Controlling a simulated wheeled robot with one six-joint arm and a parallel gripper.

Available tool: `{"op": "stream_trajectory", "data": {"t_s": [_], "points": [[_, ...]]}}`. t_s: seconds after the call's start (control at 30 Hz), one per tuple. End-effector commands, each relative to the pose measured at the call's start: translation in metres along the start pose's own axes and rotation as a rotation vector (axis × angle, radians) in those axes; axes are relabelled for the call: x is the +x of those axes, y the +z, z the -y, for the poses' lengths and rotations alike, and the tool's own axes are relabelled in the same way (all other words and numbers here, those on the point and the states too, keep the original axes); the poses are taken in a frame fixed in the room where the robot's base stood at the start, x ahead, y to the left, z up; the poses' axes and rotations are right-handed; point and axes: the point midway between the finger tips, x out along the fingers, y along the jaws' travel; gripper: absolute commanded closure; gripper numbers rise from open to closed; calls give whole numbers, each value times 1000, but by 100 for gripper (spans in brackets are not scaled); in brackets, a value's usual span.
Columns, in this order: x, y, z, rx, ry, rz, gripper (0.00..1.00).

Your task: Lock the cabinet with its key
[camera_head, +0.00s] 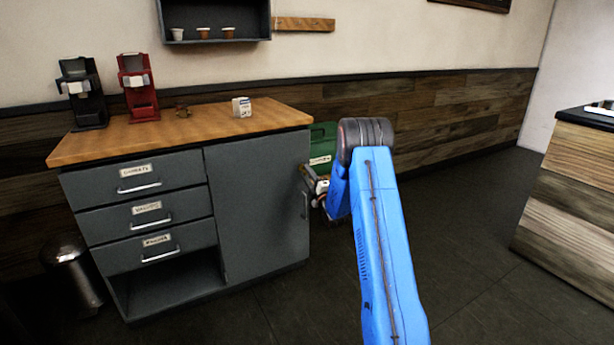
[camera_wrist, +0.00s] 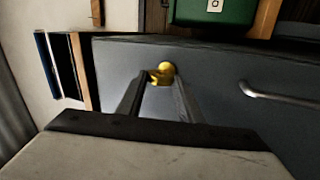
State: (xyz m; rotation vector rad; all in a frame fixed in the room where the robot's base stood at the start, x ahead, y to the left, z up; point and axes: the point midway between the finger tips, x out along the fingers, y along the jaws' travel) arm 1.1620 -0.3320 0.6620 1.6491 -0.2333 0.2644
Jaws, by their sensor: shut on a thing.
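The grey cabinet (camera_head: 255,205) stands under the wooden counter, and its door looks closed. In the wrist view the grey cabinet door (camera_wrist: 215,65) fills the middle, with a metal handle (camera_wrist: 280,97) to the right. My gripper (camera_wrist: 158,82) is shut on a small gold key (camera_wrist: 157,77) at the door face. A round gold piece (camera_wrist: 166,67), which looks like the lock, sits right by the fingertips. I cannot tell how far the key is in it. In the head view my gripper (camera_head: 320,188) is at the cabinet's right side, partly hidden by my blue arm.
Three labelled drawers (camera_head: 138,180) are shut on the left. A black brewer (camera_head: 82,92), a red brewer (camera_head: 137,87) and a small white box (camera_head: 241,107) stand on the counter. A green bin (camera_head: 322,140) is behind the gripper. The floor to the right is clear.

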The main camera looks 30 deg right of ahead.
Motion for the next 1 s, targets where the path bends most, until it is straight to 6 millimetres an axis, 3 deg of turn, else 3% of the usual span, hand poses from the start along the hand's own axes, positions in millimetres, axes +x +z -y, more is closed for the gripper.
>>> {"op": "stream_trajectory", "data": {"t_s": [0.77, 0.8, 0.87, 1.0], "points": [[0, 0, 2, -98, -3, -34, 90], [0, 0, 2, -98, -3, -34, 63], [0, 0, 2, -98, -2, -34, 48], [0, 0, 1, -98, -2, -33, 48]]}}
